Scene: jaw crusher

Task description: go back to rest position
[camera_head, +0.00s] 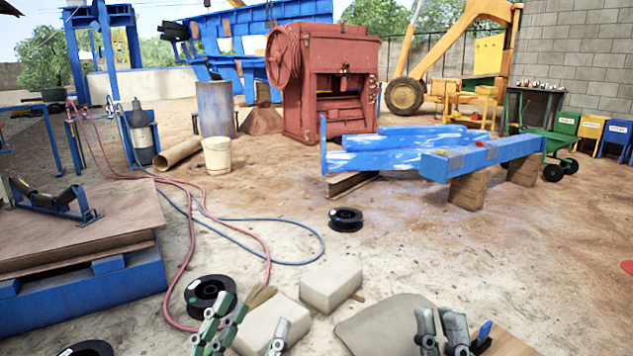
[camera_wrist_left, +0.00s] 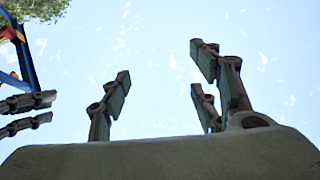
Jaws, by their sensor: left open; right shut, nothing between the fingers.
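The jaw crusher, a large red machine (camera_head: 322,85) with a flywheel at its left, stands in the back middle of the yard in the head view. My left gripper (camera_head: 245,328) is at the bottom, left of centre, with its fingers apart and empty. In the left wrist view my left gripper's fingers (camera_wrist_left: 165,95) point up and stand apart, with only sky between them. My right gripper (camera_head: 443,325) is at the bottom right of centre, with its fingers close together and nothing seen between them. Both arms are mostly out of the head view.
Pale blocks (camera_head: 331,284) and black spools (camera_head: 346,219) lie on the ground in front. Red and blue hoses (camera_head: 300,220) cross the left ground. Blue beams (camera_head: 480,155) rest on wooden blocks at right. A wood-topped blue platform (camera_head: 90,225) stands left. Sandy ground right of centre is clear.

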